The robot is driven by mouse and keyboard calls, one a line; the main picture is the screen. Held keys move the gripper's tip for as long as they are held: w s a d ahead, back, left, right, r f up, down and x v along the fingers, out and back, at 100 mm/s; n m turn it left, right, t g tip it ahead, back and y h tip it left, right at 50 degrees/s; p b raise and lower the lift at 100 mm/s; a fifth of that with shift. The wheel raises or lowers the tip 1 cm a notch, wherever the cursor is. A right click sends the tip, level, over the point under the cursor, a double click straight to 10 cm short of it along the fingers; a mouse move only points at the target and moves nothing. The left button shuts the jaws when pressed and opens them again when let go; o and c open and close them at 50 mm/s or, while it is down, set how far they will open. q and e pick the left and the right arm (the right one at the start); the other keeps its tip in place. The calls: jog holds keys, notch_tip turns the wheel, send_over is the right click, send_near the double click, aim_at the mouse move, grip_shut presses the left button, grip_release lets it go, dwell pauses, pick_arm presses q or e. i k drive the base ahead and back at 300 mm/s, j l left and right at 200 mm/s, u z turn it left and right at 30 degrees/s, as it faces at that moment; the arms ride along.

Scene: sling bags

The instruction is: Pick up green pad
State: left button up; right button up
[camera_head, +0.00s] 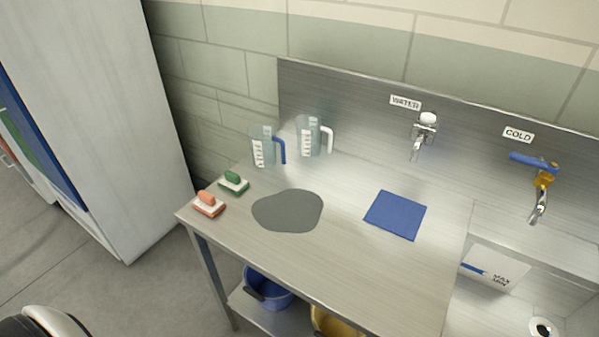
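A green pad (233,182) with a pale base and a raised green grip lies near the left end of the steel counter (330,265). A similar orange-red pad (208,204) lies just in front of it, close to the counter's left edge. Neither of my grippers is in view. A dark rounded shape with a pale rim shows at the bottom left corner; I cannot tell what it is.
A grey patch (288,210) and a blue cloth (395,215) lie on the counter. Two measuring jugs, one blue-handled (264,148) and one white-handled (310,137), stand behind the green pad. Taps and a sink are at right; buckets sit below. A tall cabinet (95,110) stands left.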

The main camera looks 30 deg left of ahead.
aim_at(231, 182)
jog(key=j+z, duration=0.2)
jog(key=j, duration=0.25)
jog(key=j+z, duration=0.25)
jog(key=j, duration=0.2)
jog(key=k+j+z, duration=0.2)
jog(key=j, duration=0.2)
jog(key=j+z, duration=0.25)
jog(key=j, duration=0.2)
jog(key=k+j+z, duration=0.2)
jog(key=j, duration=0.15)
jog(key=k+j+z, duration=0.25)
jog(key=j, duration=0.15)
jog(key=i, duration=0.1)
